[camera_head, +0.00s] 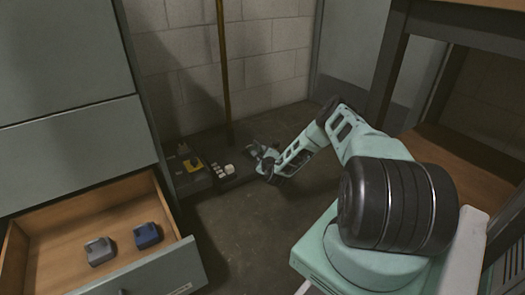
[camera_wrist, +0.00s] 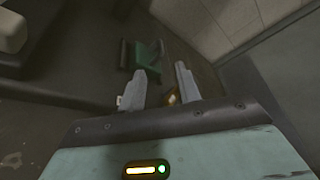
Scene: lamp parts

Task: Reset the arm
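My arm reaches forward and down over the floor. My gripper (camera_head: 263,160) is low, just right of a dark base on the floor by the wall. In the wrist view my gripper (camera_wrist: 160,72) has its two grey fingers apart, with no part clearly held between them. A small orange-brown thing shows near the right finger's root; I cannot tell what it is. A green part (camera_wrist: 147,56) lies on the dark surface just beyond the fingertips.
An open wooden drawer (camera_head: 75,225) at left holds a grey part (camera_head: 99,251) and a blue part (camera_head: 147,235). A dark base (camera_head: 228,172) with white and yellow pieces bears an upright pole (camera_head: 224,70). A wooden table (camera_head: 470,25) stands at right. The middle floor is clear.

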